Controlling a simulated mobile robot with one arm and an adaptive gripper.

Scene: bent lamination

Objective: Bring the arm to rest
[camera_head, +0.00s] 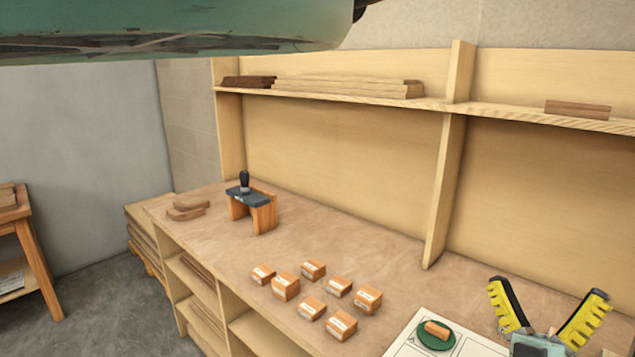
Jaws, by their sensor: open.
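My gripper (549,304) is at the lower right of the head view, with its two yellow-and-black fingers spread wide. It is open, with nothing between the fingers. It is over the right part of the workbench (215,245), to the right of a green disc (424,345) that has a small wooden piece (437,329) lying on it. The disc is on a white sheet (398,349) with printed lines. The lower end of the gripper is cut off by the frame edge.
Several small labelled wooden blocks (338,287) stand mid-bench. A small stand with a dark top (246,193) and curved wooden pieces (187,209) are further back. A shelf (436,104) with boards (345,86) and an upright divider (441,190) rise behind. A side table (25,224) stands left.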

